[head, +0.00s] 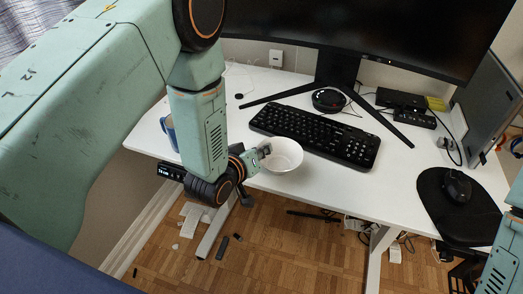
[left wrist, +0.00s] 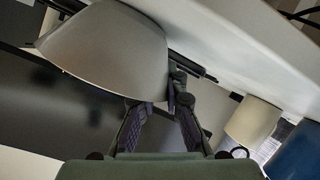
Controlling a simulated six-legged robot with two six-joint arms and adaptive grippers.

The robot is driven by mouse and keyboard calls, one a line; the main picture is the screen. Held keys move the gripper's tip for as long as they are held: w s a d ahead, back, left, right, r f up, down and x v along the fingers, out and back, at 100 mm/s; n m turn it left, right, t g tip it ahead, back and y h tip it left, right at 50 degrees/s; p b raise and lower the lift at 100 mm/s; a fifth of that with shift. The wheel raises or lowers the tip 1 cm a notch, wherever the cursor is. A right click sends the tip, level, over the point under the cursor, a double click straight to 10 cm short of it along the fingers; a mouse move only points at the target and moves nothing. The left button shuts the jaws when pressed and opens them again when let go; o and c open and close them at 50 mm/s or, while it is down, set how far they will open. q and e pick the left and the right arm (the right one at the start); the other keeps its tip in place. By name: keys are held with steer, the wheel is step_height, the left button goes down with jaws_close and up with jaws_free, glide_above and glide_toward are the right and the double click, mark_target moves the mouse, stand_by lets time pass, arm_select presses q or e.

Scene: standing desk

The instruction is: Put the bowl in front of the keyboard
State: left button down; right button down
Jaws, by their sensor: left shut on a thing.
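The white bowl (head: 283,157) is upright at the desk's front edge, just in front of the left half of the black keyboard (head: 315,134). My left gripper (head: 263,152) is shut on the bowl's left rim. In the left wrist view the bowl (left wrist: 110,50) looks grey and large, with my left gripper's fingers (left wrist: 172,103) pinching its rim. I cannot tell whether the bowl rests on the desk or hangs slightly above it. My right gripper is out of view; only part of my right arm shows at the lower right.
A blue mug (head: 170,132) stands left of my left forearm. A monitor (head: 370,35) stands behind the keyboard. A mouse (head: 456,187) lies on a black pad (head: 436,205) at right. The white desktop (head: 365,192) is clear between bowl and pad.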

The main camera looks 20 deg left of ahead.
arm_select(q)
steer(key=c, duration=1.7)
jaws_free()
steer(key=shift+c, duration=0.2)
steer(key=o, duration=0.3)
steer(key=shift+f, duration=0.1)
steer(key=shift+r, duration=0.2)
steer(key=p+v, duration=0.2)
steer(key=v, duration=1)
steer(key=s+a+f+m+g+y, duration=0.1)
steer(key=s+f+g, duration=0.3)
steer(key=s, duration=0.4)
steer(key=s+a+f+m+g, duration=0.1)
steer(key=s+f+g, duration=0.3)
steer(key=s+f, duration=0.3)
steer(key=s+a+f+m+g+y, duration=0.1)
steer(key=s+f+g, duration=0.4)
steer(key=s, duration=0.6)
steer(key=shift+s+a+f+y, duration=0.1)
steer(key=shift+s+f+y, duration=0.2)
steer(key=shift+f, duration=0.35)
steer(key=shift+w, duration=0.1)
